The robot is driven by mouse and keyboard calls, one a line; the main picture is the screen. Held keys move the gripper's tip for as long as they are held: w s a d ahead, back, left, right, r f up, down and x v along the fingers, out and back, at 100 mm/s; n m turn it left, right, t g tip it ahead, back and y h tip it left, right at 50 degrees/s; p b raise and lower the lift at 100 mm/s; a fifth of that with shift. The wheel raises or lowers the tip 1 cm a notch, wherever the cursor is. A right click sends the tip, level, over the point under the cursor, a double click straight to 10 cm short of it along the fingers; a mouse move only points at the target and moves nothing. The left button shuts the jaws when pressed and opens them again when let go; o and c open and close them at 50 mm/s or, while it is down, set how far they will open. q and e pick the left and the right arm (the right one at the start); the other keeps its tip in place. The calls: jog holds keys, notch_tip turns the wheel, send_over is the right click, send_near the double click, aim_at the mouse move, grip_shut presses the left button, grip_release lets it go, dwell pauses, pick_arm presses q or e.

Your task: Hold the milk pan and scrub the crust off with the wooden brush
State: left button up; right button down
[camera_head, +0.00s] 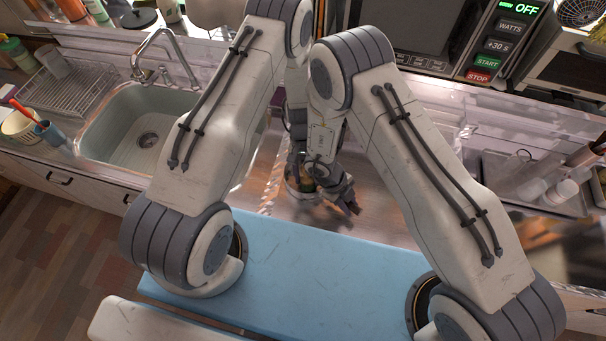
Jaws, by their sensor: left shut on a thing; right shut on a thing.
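My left gripper (297,165) and my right gripper (338,188) are close together low over the worktop in the middle, partly hidden by my own arms. Part of a small round metallic vessel, which looks like the milk pan (294,190), shows at the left gripper. The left gripper is shut on it. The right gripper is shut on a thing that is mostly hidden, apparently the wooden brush. A small brownish patch shows between the grippers, over the pan. Whether the bristles touch the pan, and any crust inside, cannot be made out.
A sink (120,135) with a tap (165,60) is at the left, beside a wire dish rack (70,85). A microwave (430,35) stands behind. A tray (535,190) with white containers is at the right. Bare worktop (385,205) lies right of the grippers.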

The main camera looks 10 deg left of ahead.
pick_arm(q)
jog(key=shift+w+d+r, duration=0.1)
jog(key=shift+w+d, duration=0.3)
jog(key=shift+d, duration=0.2)
jog(key=shift+w+d, duration=0.1)
jog(key=shift+w, duration=0.6)
jog(key=shift+w+a, duration=0.5)
jog(key=shift+w, duration=0.3)
jog(key=shift+s+a, duration=0.6)
jog(key=shift+s, duration=0.35)
jog(key=shift+r, duration=3.05)
jog(key=shift+r, duration=0.1)
